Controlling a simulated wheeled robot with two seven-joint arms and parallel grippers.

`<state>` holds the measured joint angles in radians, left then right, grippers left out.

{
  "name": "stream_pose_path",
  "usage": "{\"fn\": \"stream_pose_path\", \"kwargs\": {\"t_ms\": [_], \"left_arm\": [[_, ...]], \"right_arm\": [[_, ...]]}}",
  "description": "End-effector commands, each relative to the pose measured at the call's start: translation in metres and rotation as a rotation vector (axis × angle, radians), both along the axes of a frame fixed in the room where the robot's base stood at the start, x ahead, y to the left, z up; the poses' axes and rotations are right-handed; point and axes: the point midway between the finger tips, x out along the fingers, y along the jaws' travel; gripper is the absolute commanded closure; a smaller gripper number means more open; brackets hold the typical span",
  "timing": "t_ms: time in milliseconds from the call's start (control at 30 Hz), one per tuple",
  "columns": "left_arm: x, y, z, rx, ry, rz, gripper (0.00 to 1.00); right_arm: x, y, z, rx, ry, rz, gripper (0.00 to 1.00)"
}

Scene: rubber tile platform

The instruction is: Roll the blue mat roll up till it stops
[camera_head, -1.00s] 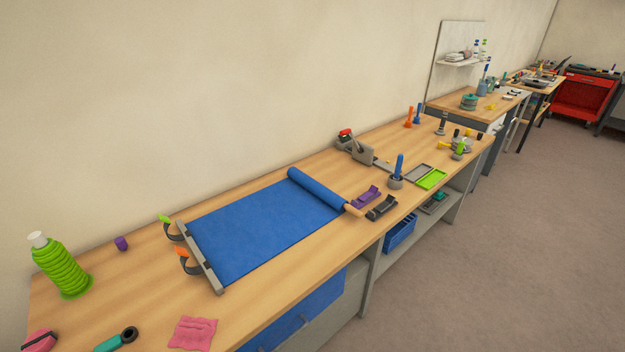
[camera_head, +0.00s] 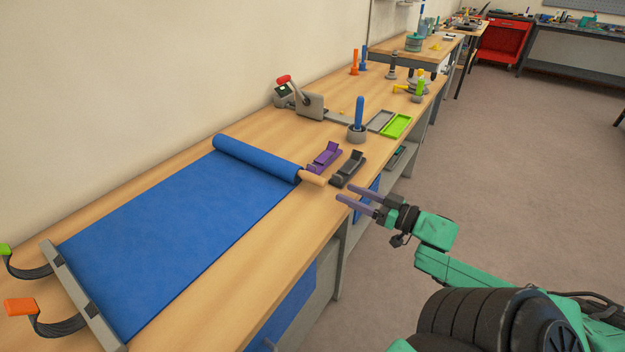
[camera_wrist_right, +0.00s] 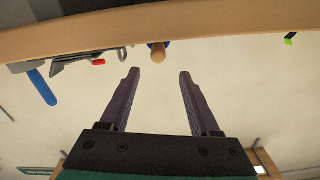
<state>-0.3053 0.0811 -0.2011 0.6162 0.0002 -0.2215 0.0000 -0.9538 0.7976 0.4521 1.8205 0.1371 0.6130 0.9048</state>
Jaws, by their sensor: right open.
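The blue mat (camera_head: 165,230) lies flat on the wooden bench, with its far end wound into a blue mat roll (camera_head: 255,160). A wooden handle (camera_head: 312,178) sticks out of the roll's right end, near the bench's front edge. A grey bar (camera_head: 84,296) with two dark straps clamps the mat's near left end. My right gripper (camera_head: 340,203) is open and empty, off the bench's front edge, just right of the handle and apart from it. In the right wrist view the handle's end (camera_wrist_right: 158,55) shows ahead, between the open fingertips. My left gripper is not in view.
Right of the roll stand a purple clamp (camera_head: 324,158) and a black clamp (camera_head: 347,169), close to the handle. Beyond them are a blue-handled tool in a round holder (camera_head: 357,122) and a green tray (camera_head: 397,125). The floor in front of the bench is clear.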

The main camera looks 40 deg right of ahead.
Motion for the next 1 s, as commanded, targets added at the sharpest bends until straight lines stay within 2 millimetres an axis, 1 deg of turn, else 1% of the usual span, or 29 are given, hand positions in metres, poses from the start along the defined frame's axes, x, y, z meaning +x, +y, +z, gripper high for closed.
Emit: {"fn": "stream_pose_path", "kwargs": {"t_ms": [33, 67, 167, 200, 300, 400, 467, 567, 800, 833, 867, 900, 967, 1000], "left_arm": [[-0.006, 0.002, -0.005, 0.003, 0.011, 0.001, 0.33], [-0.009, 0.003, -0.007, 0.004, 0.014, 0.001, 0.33], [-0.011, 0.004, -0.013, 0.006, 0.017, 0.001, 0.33], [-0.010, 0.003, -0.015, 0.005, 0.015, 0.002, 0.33], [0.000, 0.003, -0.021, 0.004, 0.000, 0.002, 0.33], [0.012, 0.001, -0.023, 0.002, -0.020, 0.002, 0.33], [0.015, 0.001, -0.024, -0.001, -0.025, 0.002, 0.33], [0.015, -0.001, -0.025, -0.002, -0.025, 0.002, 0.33], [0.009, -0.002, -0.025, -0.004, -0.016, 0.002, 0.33], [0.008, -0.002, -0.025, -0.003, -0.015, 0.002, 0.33], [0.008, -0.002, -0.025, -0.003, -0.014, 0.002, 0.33], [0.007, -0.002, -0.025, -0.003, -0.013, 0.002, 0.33], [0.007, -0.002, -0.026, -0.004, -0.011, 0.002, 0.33], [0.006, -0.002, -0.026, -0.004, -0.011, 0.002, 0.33]], "right_arm": [[0.014, 0.004, 0.000, -0.001, -0.006, 0.003, 0.37], [0.021, 0.007, 0.000, -0.001, -0.007, 0.004, 0.37], [0.048, 0.015, -0.001, 0.000, -0.006, 0.002, 0.37], [0.059, 0.018, -0.001, -0.003, -0.007, 0.002, 0.37], [0.081, 0.024, -0.001, -0.002, -0.006, 0.000, 0.37], [0.098, 0.029, -0.001, -0.002, -0.004, -0.002, 0.37], [0.104, 0.031, -0.001, -0.001, -0.002, -0.001, 0.37], [0.110, 0.033, 0.000, -0.002, 0.000, -0.003, 0.37], [0.111, 0.033, 0.000, -0.002, 0.002, -0.004, 0.37], [0.111, 0.033, 0.000, -0.001, 0.001, -0.004, 0.45], [0.111, 0.033, 0.000, -0.001, 0.001, -0.003, 0.56], [0.111, 0.033, 0.000, -0.001, 0.001, -0.003, 0.71], [0.111, 0.033, 0.000, -0.001, 0.001, -0.003, 0.94], [0.111, 0.033, 0.000, -0.001, 0.001, -0.003, 1.00]]}}
